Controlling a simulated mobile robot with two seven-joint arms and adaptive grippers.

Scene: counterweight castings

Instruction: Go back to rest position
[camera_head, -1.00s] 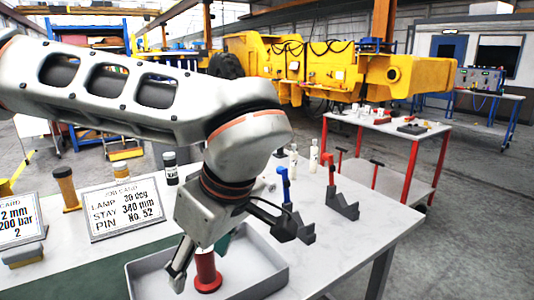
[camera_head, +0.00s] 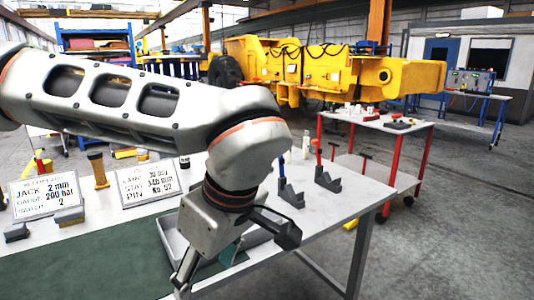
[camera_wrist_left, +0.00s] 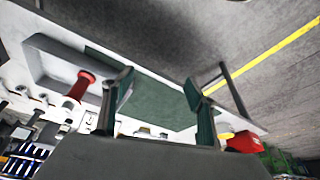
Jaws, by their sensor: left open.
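My left gripper (camera_head: 207,268) hangs fingers-down at the near edge of the grey tray (camera_head: 172,246) in the head view. Its fingers are apart; one shows a teal inner pad. In the left wrist view the open fingers (camera_wrist_left: 160,96) have nothing between them, with the green mat (camera_wrist_left: 152,97) beyond. A red spool-shaped piece (camera_wrist_left: 80,87) lies to the left of the fingers in the wrist view, at the tray, clear of them. In the head view my arm and gripper hide it. My right gripper is not in view.
Two job cards (camera_head: 47,196) (camera_head: 148,184) stand at the table's left, with a brown cylinder (camera_head: 98,170). Grey holders (camera_head: 290,192) (camera_head: 327,179) with blue and red parts stand right of my arm. A red-legged trolley (camera_head: 374,118) and yellow machine stand behind.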

